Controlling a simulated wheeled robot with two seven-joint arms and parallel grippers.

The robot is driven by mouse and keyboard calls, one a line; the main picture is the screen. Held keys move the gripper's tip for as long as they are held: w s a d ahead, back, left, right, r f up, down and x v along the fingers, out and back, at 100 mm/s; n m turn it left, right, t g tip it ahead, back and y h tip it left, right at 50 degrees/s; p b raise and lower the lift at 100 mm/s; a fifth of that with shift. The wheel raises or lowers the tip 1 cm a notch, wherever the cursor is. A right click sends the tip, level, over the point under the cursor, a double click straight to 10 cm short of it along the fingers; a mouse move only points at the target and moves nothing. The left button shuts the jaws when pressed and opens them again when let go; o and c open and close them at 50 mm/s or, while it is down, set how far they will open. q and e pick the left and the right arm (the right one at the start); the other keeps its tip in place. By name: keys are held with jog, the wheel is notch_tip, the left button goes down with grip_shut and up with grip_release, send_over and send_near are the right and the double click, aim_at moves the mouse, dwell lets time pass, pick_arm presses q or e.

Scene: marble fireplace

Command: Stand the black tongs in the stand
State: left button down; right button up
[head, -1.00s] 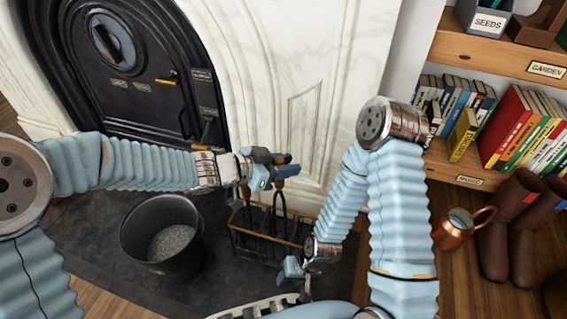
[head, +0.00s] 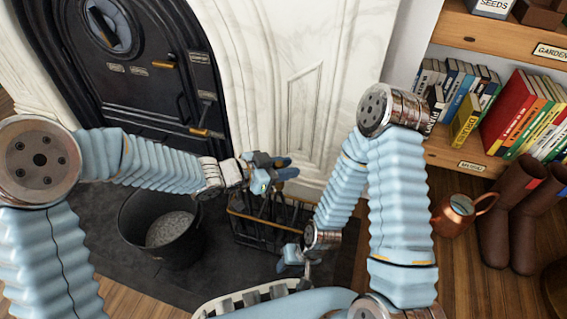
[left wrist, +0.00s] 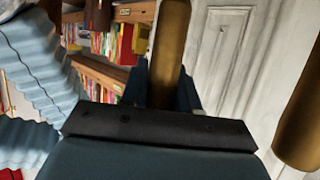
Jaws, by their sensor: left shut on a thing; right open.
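The stand (head: 262,239) is a black wire basket with a brass-coloured rim, on the dark hearth in front of the white surround. My left gripper (head: 279,170) is above its back part, shut on the black tongs. In the head view the tongs are mostly hidden by the gripper; thin dark parts show below it, and I cannot tell whether they are inside the basket. In the left wrist view a brass-coloured handle (left wrist: 170,45) stands between the fingers, with another brass-coloured bar at the right. My right gripper (head: 293,262) is open and empty, low beside the basket's front right.
A black bucket (head: 160,232) of grey ash stands left of the stand. The black fireplace door (head: 135,85) is behind. A copper jug (head: 455,215), brown boots (head: 497,235) and a bookshelf (head: 470,150) are at the right.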

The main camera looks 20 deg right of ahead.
dwell(0.4)
pick_arm(q)
jog(key=c, duration=0.8)
grip_release()
jog(key=shift+o, duration=0.2)
jog(key=p+v, duration=0.4)
jog(key=v, duration=1)
jog(key=shift+p, duration=0.3)
jog(key=shift+r, duration=0.1)
